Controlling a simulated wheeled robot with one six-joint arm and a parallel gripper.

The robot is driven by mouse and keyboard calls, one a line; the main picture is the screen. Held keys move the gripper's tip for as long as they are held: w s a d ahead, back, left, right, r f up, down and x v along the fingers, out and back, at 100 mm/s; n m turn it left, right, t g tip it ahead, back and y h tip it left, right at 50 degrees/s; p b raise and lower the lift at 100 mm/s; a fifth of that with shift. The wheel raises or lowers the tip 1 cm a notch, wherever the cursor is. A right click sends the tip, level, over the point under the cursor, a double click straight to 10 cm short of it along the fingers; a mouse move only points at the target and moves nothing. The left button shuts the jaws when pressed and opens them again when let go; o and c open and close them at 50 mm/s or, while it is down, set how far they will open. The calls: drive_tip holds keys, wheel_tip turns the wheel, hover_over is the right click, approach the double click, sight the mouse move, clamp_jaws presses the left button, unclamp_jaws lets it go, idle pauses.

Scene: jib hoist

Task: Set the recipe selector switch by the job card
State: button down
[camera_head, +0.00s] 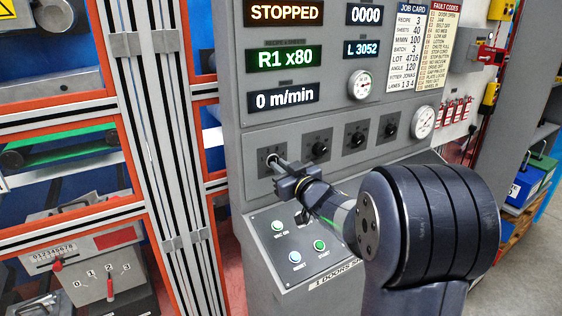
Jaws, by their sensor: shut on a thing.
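The grey control panel (236,100) has a row of several selector switches on dark square plates. My gripper (279,165) is at the leftmost switch (266,154), its jaws shut on that switch's knob. The jaws hide most of the knob, so I cannot tell which position it points to. The other switches to the right, such as the second one (319,147), are untouched. The job card (411,45) at the upper right reads RECIPE 3, SHEETS 40, M/MIN 100 and BATCH 3. The green display (284,58) reads R1 x80, and the one above it (285,12) reads STOPPED.
A sloped desk below the switches carries push buttons, including START (319,245). Round gauges (359,85) sit on the panel. An orange-framed guard with aluminium posts (152,120) stands close on the left. A fault codes card (439,45) hangs beside the job card.

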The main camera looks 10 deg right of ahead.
drive_tip(key=m+p, duration=0.3)
drive_tip(key=m, duration=0.2)
drive_tip(key=shift+m+p, duration=0.3)
idle(0.4)
drive_tip(key=c, duration=1.5)
unclamp_jaws()
drive_tip(key=b+v, duration=0.2)
drive_tip(key=v, duration=0.9)
drive_tip(key=shift+w, duration=0.1)
drive_tip(key=shift+w, duration=0.15)
